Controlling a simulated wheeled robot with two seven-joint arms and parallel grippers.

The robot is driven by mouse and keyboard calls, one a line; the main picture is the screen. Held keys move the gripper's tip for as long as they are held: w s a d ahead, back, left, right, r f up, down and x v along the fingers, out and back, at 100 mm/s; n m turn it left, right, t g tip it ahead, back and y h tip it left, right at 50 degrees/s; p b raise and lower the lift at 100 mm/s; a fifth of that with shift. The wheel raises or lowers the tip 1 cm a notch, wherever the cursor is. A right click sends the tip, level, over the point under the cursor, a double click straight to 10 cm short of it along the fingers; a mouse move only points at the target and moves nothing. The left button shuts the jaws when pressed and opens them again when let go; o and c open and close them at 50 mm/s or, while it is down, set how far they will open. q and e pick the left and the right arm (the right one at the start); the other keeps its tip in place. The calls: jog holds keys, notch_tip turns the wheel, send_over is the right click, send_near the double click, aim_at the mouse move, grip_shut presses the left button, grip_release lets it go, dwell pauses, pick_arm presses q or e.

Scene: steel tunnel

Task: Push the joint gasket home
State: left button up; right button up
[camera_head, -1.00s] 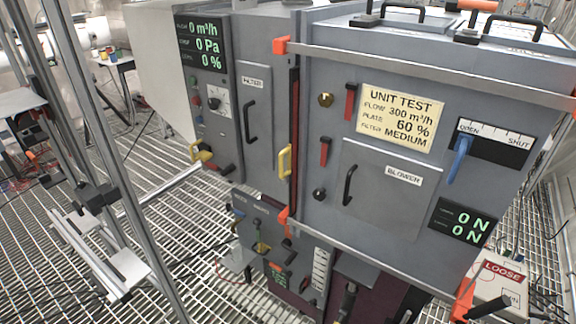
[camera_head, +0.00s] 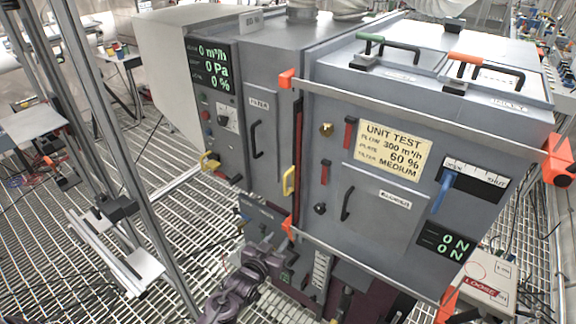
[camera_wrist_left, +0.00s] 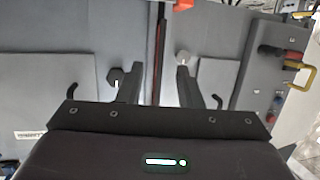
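The joint gasket (camera_head: 299,135) is a narrow dark red and black upright strip in the seam between the filter section and the blower section. In the left wrist view a red and dark line of the gasket (camera_wrist_left: 160,42) runs down between my fingers. How far it stands out of the seam is too small to tell. My left gripper (camera_wrist_left: 157,78) is open and empty, its two fingers apart on either side of the seam line. In the head view my purple left arm comes up from below, with the gripper (camera_head: 268,262) low before the unit, hard to make out. My right gripper is not in view.
A yellow handle (camera_head: 289,181) sits beside the seam. Orange-ended rails (camera_head: 420,108) cross the blower section. The filter door (camera_head: 262,135) and blower door (camera_head: 375,212) have black handles. A box marked LOOSE (camera_head: 488,280) stands at right. Metal posts (camera_head: 110,130) rise at left over open grating.

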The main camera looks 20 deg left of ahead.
aim_at(285, 186)
pick_arm(q)
notch_tip(285, 186, up, 15)
jog(key=w+a+t+p, duration=0.1)
jog(key=w+t+p, duration=0.1)
jog(key=w+t, duration=0.1)
jog(key=w+p, duration=0.1)
jog(key=w, duration=0.6)
jog(key=shift+w+d+f, duration=0.1)
jog(key=shift+w+d, duration=0.05)
jog(key=shift+w, duration=0.05)
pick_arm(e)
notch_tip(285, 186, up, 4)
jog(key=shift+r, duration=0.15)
pick_arm(q)
jog(key=shift+c, duration=0.2)
grip_shut()
